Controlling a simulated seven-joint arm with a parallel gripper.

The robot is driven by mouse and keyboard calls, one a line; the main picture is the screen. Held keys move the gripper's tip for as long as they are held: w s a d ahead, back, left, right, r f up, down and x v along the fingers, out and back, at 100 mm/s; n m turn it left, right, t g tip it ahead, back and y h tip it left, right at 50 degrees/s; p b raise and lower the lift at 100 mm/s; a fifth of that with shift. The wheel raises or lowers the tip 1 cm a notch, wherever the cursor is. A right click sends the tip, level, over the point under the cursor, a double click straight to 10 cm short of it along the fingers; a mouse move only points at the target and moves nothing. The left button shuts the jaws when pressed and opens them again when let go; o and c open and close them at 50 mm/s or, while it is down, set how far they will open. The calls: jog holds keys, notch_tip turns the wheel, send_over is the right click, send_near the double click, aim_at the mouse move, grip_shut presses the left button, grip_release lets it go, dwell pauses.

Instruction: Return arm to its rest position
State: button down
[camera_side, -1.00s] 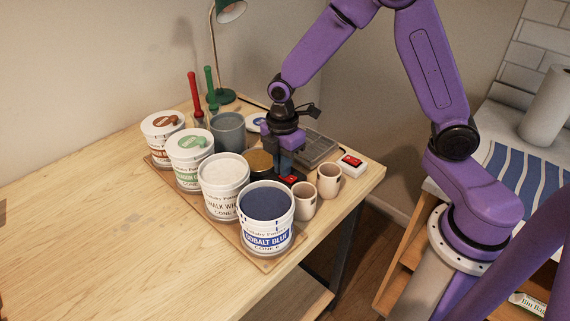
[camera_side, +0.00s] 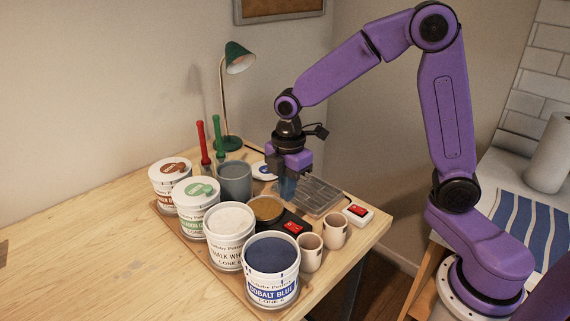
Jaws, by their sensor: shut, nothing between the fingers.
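My gripper (camera_side: 289,178) points down above the back right part of the wooden table, between the grey cup (camera_side: 234,181) and the grey compartment tray (camera_side: 320,196). Its fingers are shut with nothing held. Something bluish shows at the fingertips, and I cannot tell what it is. My purple arm arches up and over from its round base at the right. The cobalt blue bucket (camera_side: 271,272) stands open at the front, beside the chalk white bucket (camera_side: 230,239).
Two lidded buckets, one green-marked (camera_side: 195,208) and one brown-marked (camera_side: 167,186), stand at the left. Two small cups (camera_side: 335,231) and a red-switched white box (camera_side: 357,215) stand at the right edge. A green lamp (camera_side: 238,58) rises behind. The table's left is clear.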

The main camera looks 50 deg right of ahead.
notch_tip(320, 180, up, 6)
jog(key=s+d+f+m, duration=0.1)
jog(key=s+m, duration=0.1)
jog(key=s, duration=1)
jog(key=s+d+f+m, duration=0.2)
jog(key=s+m, duration=0.1)
jog(key=s, duration=1)
jog(key=shift+d, duration=0.3)
